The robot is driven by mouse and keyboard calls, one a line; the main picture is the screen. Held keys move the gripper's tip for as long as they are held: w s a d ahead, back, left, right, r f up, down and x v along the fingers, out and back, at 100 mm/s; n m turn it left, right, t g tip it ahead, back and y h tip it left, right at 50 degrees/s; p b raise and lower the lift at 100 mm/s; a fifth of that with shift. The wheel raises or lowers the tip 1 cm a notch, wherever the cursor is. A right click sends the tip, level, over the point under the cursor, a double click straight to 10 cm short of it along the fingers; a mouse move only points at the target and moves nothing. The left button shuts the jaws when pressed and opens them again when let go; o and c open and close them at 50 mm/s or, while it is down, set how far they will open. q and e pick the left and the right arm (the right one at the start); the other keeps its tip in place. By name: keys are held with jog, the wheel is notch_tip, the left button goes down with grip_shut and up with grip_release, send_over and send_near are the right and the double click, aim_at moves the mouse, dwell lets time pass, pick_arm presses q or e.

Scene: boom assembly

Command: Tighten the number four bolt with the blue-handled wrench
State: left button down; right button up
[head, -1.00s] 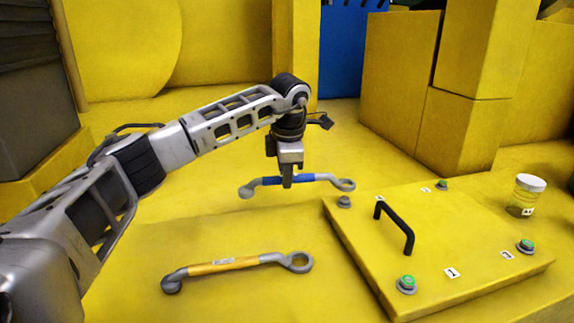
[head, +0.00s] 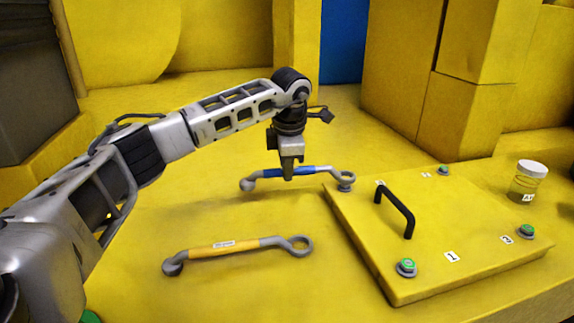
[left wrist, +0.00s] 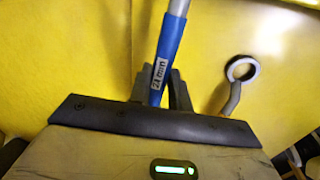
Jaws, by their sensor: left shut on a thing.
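The blue-handled wrench (head: 315,169) is held level by my left gripper (head: 288,175), which is shut around the middle of its blue handle. The handle (left wrist: 167,55) also shows between the fingers in the left wrist view. The wrench's right ring overlaps the grey bolt (head: 345,188) at the plate's far left corner. That bolt shows no green top, and I cannot tell whether the ring is around it or just above it. The number tag (head: 380,183) near it is too small to read. My right gripper is out of view.
A yellow-handled wrench (head: 237,247) lies on the yellow table in front. The yellow plate (head: 440,275) carries a black handle (head: 398,212) and green-topped bolts near tag 1 (head: 407,267), tag 3 (head: 527,231) and at the back (head: 443,169). A white-lidded jar (head: 528,182) stands right.

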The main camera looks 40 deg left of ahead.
pick_arm(q)
jog(key=shift+f, duration=0.1)
dwell(0.7)
jog(key=shift+b+x, duration=0.45)
jog(key=shift+x, duration=0.4)
jog(key=shift+s, duration=0.1)
dwell(0.4)
jog(key=shift+w+a+m, duration=0.15)
jog(key=shift+w+m, duration=0.1)
jog(key=shift+m, duration=0.15)
jog(key=shift+w+p, duration=0.1)
jog(key=shift+p, duration=0.25)
jog(key=shift+w+a+m, duration=0.25)
jog(key=shift+m, duration=0.05)
jog(key=shift+w+a, duration=0.1)
jog(key=shift+w+a+m+p, duration=0.15)
jog(key=shift+w+m+p, duration=0.15)
jog(key=shift+m, duration=0.1)
